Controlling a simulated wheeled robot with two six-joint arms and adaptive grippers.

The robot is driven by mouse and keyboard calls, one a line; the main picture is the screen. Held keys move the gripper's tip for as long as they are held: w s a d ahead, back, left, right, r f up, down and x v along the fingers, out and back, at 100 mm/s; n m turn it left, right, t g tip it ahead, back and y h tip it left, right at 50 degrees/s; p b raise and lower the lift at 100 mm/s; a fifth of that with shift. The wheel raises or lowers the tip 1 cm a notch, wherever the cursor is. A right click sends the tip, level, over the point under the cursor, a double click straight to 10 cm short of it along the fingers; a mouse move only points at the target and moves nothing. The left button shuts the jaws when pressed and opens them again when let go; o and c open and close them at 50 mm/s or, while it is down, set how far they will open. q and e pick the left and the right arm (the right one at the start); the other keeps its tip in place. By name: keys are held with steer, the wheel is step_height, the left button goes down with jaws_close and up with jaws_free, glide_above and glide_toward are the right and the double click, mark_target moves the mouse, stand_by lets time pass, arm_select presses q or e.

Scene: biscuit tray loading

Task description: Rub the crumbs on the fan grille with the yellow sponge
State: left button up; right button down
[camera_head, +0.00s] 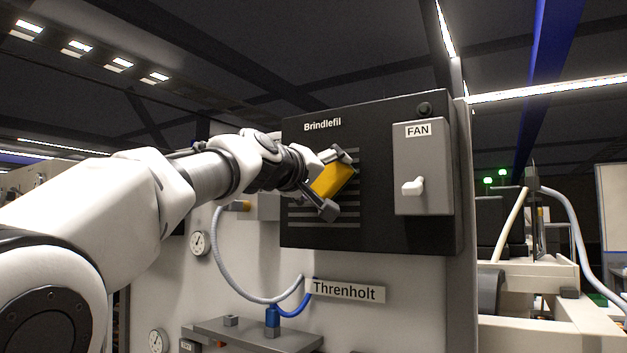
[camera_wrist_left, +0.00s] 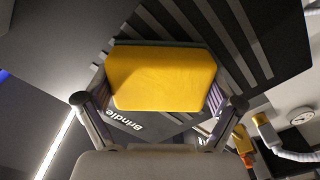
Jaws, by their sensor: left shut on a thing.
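The yellow sponge (camera_head: 333,179) is held in my left gripper (camera_head: 336,182), in front of the slatted fan grille (camera_head: 345,215) on the dark panel. In the left wrist view the sponge (camera_wrist_left: 162,78) sits between the two fingers of my left gripper (camera_wrist_left: 160,106), with a thin dark green layer along its far edge. The grille slats (camera_wrist_left: 200,28) show beyond it. The sponge is close to the grille; I cannot tell whether it touches. No crumbs can be made out. My right gripper is not in view.
A grey FAN switch box (camera_head: 421,170) with a white lever stands out right of the grille. A grey hose (camera_head: 240,279) loops below the panel. A Threnholt plate (camera_head: 345,291) and a grey shelf (camera_head: 255,336) are lower down.

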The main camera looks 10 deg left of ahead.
mark_target(340, 178)
arm_select(q)
steer(key=shift+s+d, duration=0.3)
steer(key=shift+d, duration=0.6)
steer(key=shift+s+d, duration=0.3)
steer(key=shift+d, duration=0.55)
steer(key=shift+a, duration=0.1)
steer(key=shift+s+f+b, duration=0.2)
steer(key=shift+b, duration=0.3)
steer(key=b+v, duration=0.3)
steer(key=v, duration=0.2)
steer(key=shift+a, duration=0.1)
steer(key=shift+s+r, duration=0.15)
steer(key=shift+s, duration=0.05)
steer(key=shift+w, duration=0.1)
